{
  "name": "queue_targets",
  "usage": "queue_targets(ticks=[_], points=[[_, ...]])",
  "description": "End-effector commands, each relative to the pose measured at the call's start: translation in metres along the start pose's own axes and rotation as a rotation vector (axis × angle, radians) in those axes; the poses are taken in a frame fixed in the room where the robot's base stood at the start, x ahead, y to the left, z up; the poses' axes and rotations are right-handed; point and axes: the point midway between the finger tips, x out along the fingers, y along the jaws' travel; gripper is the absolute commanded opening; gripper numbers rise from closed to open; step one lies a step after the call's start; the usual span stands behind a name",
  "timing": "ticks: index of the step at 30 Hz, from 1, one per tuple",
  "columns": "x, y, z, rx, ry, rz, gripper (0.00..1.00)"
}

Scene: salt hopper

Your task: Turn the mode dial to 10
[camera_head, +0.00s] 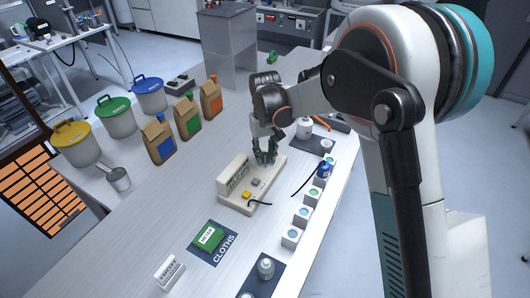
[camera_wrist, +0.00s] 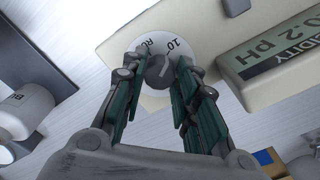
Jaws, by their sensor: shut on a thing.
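My gripper (camera_wrist: 160,66) is shut on the knob, one green-padded finger on each side. In the head view my gripper (camera_head: 264,159) points down at the meter's far end and hides the dial. I cannot tell exactly where the knob points.
Yellow (camera_head: 246,195) and grey buttons lie on the meter, with a black cable beside it. A row of small cups (camera_head: 291,237) stands to the right. Bags (camera_head: 158,141) and lidded buckets (camera_head: 75,143) stand left. A green box (camera_head: 209,238) lies on the cloths mat in front.

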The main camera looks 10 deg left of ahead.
Motion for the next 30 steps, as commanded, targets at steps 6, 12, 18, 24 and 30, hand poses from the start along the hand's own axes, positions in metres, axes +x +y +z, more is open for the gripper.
queue_targets(ticks=[6,12,18,24,30], points=[[-0.0003,-0.0001,-0.0003,0.058,0.001,0.000,0.04],[-0.0003,-0.0001,-0.0003,0.075,0.001,0.000,0.04],[-0.0003,-0.0001,-0.0003,0.074,0.001,0.000,0.04],[-0.0002,-0.0001,-0.0002,0.074,0.001,0.000,0.48],[-0.0001,-0.0002,-0.0001,0.073,0.000,0.000,0.48]])
